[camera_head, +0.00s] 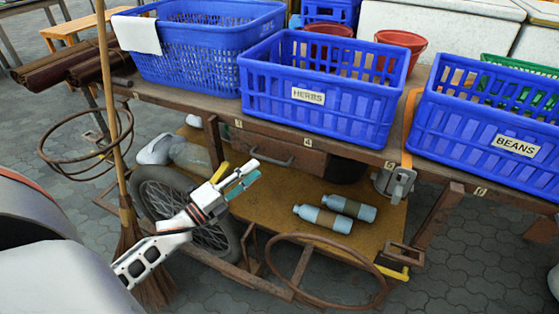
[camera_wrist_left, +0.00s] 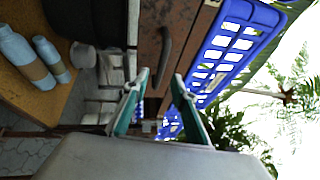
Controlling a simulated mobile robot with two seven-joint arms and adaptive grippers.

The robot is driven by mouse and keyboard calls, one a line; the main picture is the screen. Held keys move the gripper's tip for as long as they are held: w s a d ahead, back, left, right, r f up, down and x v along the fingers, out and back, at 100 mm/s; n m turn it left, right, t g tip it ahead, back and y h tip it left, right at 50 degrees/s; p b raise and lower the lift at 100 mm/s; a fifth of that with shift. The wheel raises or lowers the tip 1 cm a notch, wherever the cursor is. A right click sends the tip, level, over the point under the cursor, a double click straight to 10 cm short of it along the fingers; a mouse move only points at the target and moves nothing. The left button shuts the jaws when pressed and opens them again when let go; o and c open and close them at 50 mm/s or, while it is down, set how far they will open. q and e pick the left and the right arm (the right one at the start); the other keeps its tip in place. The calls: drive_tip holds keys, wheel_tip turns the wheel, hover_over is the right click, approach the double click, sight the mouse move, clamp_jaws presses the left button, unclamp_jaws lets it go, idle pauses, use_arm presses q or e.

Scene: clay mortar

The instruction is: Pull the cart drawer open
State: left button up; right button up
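The cart drawer (camera_head: 306,163) has a brown front and sits under the cart top, below the HERBS basket; it looks shut. Its dark handle (camera_head: 268,158) runs along the front. In the left wrist view the drawer front (camera_wrist_left: 183,28) and handle (camera_wrist_left: 163,52) show just beyond the fingertips. My left gripper (camera_head: 254,169) is in front of the drawer's left part, near the handle. In the wrist view its teal fingers (camera_wrist_left: 160,75) are apart with nothing held between them. Whether they touch the handle cannot be told. My right gripper is not in view.
Blue baskets, one labelled HERBS (camera_head: 310,97) and one BEANS (camera_head: 490,145), stand on the cart top. A wheel (camera_head: 160,198) is beside my left arm. Two blue bottles (camera_head: 322,216) lie on the lower shelf. A rusty ring (camera_head: 325,235) projects at the front.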

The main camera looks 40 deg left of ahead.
sight(268, 160)
use_arm(q)
drive_tip(key=x, duration=0.6)
drive_tip(key=shift+w+d, duration=0.1)
drive_tip(key=shift+w, duration=0.25)
clamp_jaws()
